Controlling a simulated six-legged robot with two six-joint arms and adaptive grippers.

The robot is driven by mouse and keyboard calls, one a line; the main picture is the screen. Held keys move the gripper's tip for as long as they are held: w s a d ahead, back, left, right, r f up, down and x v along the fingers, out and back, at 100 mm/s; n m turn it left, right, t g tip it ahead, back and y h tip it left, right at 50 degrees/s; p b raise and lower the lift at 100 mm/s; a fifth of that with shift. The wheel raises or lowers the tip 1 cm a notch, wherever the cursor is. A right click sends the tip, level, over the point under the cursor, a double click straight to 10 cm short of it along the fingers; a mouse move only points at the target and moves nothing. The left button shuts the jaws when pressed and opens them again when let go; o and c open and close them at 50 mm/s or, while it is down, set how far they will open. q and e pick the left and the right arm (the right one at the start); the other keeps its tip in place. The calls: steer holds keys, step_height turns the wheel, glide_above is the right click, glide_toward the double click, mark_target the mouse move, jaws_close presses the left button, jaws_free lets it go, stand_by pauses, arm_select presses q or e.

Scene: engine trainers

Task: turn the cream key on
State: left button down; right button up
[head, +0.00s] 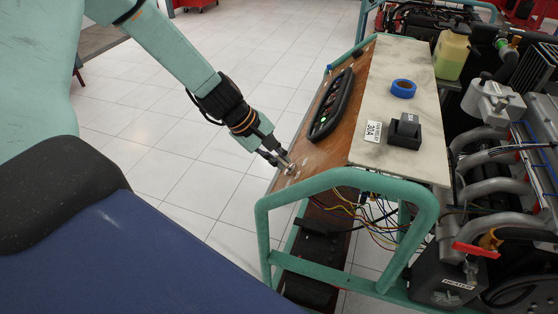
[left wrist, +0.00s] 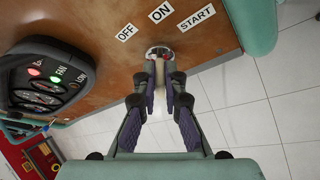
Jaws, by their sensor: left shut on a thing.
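The ignition switch (left wrist: 159,50) is a round metal-rimmed lock in the brown wooden panel, below the OFF, ON and START labels (left wrist: 161,12) in the left wrist view. My left gripper (left wrist: 160,78) has its fingertips at the switch, shut on the key. In the head view my left gripper (head: 283,160) reaches down to the switch (head: 291,170) near the panel's front left edge. My right gripper is not in view.
A black gauge cluster (head: 331,105) with lit green and red lights sits beside the switch. A green tube frame (head: 345,178) rises close to the right. A blue tape roll (head: 403,88) and a black box (head: 404,127) lie on the pale top. The floor left is clear.

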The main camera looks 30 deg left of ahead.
arm_select(q)
steer(key=shift+w+a, duration=0.1)
steer(key=c, duration=1.4)
jaws_free()
steer(key=shift+c, duration=0.2)
steer(key=shift+r, duration=0.15)
steer(key=shift+r, duration=4.85)
